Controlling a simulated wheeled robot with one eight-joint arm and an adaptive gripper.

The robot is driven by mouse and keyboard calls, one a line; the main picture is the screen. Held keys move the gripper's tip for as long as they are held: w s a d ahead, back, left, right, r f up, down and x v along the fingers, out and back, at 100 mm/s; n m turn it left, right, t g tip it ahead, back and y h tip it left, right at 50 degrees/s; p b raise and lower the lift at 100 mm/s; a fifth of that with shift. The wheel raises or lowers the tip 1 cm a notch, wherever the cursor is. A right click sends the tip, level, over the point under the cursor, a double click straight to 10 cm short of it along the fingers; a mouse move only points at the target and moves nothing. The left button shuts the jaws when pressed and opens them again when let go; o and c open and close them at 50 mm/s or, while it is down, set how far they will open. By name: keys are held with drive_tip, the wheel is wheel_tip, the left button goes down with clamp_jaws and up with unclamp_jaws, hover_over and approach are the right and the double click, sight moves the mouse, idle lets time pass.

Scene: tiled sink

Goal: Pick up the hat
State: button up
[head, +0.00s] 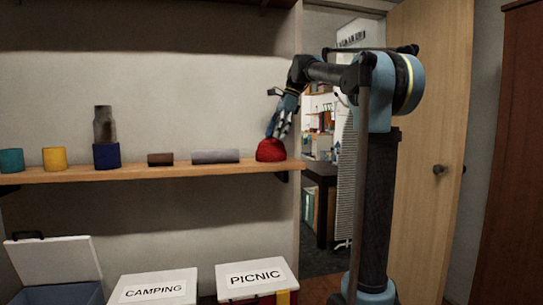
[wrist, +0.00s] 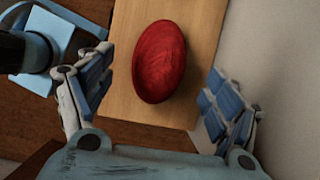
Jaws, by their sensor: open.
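The hat is a red, rounded, dome-shaped thing (head: 270,150) at the right end of the wooden shelf in the head view. In the wrist view the red hat (wrist: 159,61) lies on the shelf board, between and just beyond my two fingers. My gripper (head: 279,128) is just above the hat in the head view, pointing down. In the wrist view my gripper (wrist: 160,98) is open, one finger left of the hat and one right, with gaps on both sides. The hat's underside is hidden.
The shelf (head: 130,176) also holds a grey roll (head: 215,156), a brown roll (head: 160,159), a blue cup (head: 106,156) with a dark bottle, a yellow cup (head: 54,158) and a teal cup (head: 12,160). The wall is close behind. Boxes labelled CAMPING (head: 152,288) and PICNIC (head: 256,276) stand below.

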sight(271, 147)
drive_tip(key=shift+x, duration=2.9)
drive_tip(key=shift+w+d, duration=0.15)
drive_tip(key=shift+d, duration=0.05)
drive_tip(key=c, duration=1.2)
